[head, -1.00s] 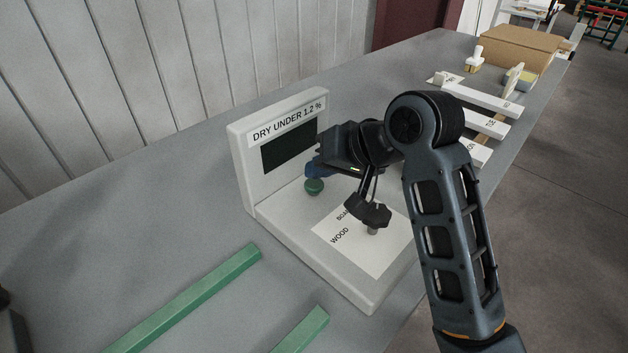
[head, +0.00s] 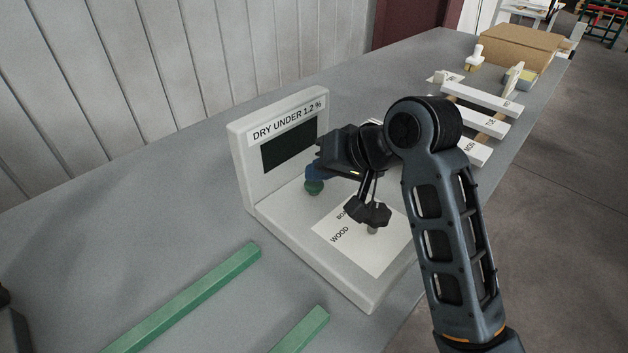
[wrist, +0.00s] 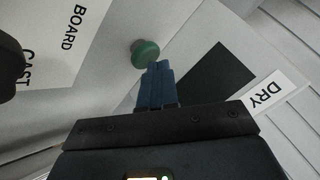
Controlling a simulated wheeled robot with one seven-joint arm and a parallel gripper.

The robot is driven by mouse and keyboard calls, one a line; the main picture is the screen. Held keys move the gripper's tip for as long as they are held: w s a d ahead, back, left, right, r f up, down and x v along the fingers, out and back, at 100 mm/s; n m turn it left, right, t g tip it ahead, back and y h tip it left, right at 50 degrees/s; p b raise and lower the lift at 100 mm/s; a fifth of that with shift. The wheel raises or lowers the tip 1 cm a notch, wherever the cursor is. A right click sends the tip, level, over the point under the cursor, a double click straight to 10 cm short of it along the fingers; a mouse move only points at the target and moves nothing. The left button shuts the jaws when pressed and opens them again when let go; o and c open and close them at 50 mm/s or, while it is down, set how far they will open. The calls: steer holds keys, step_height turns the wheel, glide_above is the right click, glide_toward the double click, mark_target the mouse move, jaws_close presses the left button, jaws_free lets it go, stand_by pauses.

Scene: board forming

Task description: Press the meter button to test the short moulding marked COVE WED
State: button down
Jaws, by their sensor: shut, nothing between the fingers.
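The meter (head: 365,292) is a white L-shaped stand on the bench with a DRY UNDER 1.2 % label and a dark, blank screen (head: 282,153). Its green round button (head: 314,188) stands on the base below the screen; it also shows in the wrist view (wrist: 145,54). My gripper (head: 314,174) has its blue fingers shut and empty, with the tips right at the button's top in the head view. In the wrist view the fingertips (wrist: 157,66) are at the button's edge; I cannot tell whether they touch. I cannot read COVE WED on any piece.
A paper sheet (head: 375,262) with printed words lies on the meter base, partly hidden by my arm. Green bars (head: 190,298) lie in front.

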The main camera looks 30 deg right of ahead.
mark_target(319, 185)
steer(key=shift+f, duration=0.25)
stand_by(0.5)
steer(key=shift+r+p, duration=0.95)
steer(key=shift+p, duration=0.25)
step_height(319, 185, up, 5)
steer(key=p, duration=0.5)
steer(key=shift+p, duration=0.35)
